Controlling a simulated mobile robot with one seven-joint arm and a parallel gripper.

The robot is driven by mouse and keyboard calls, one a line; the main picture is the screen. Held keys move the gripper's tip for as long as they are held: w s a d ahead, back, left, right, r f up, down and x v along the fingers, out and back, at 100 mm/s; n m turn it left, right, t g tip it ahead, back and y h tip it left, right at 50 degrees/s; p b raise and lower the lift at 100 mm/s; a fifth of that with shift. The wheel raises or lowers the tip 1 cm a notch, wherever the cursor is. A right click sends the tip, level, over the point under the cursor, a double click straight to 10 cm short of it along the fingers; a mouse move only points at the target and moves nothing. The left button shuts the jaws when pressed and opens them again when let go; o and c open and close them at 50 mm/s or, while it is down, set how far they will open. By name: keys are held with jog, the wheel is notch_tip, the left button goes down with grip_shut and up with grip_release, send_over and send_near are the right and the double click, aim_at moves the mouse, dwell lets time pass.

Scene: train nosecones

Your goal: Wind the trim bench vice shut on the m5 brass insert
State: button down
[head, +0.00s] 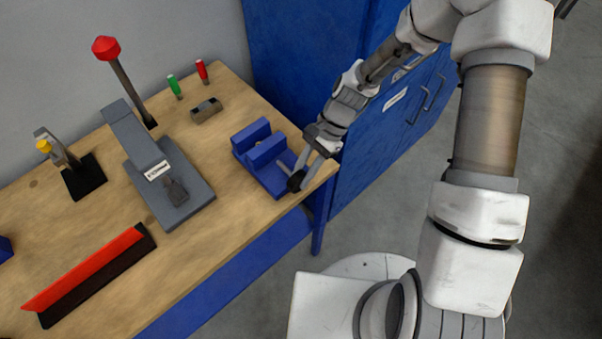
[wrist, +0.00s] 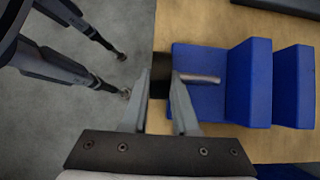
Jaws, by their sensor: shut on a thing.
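The blue trim bench vice (head: 270,178) sits at the right front corner of the wooden bench, with two upright jaw blocks and a narrow gap between them. In the wrist view the vice (wrist: 250,85) is on the right, with a metal bar handle (wrist: 200,78) beside a dark hub (wrist: 160,75) at its end. My gripper (head: 297,178) is at the vice's front end; in the wrist view my gripper (wrist: 159,95) is shut on the dark hub, one finger each side. I cannot make out the m5 brass insert clearly; the jaws hide most of the gap.
A blue cabinet (head: 375,140) stands close behind my gripper.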

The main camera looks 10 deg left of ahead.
jog(key=shift+w+d+f+g+y+b, duration=0.1)
jog(key=shift+w+f+g+y+b, duration=0.1)
jog(key=shift+g+y+b, duration=0.3)
jog(key=shift+w+f+g+y+b, duration=0.1)
jog(key=shift+f+g+y+b, duration=0.15)
jog(key=shift+g+y, duration=0.25)
jog(key=g+y+b, duration=0.2)
jog(key=shift+w+d+f+g+b, duration=0.1)
jog(key=shift+d+f+g+b, duration=0.05)
jog(key=shift+f+g+b, duration=0.25)
jog(key=g+y+b, duration=0.2)
jog(key=b, duration=0.1)
jog(key=shift+f, duration=0.2)
jog(key=shift+g+y+b, duration=0.6)
jog(key=shift+g+b, duration=0.2)
jog(key=c, duration=0.7)
grip_release()
jog(key=shift+g, duration=0.3)
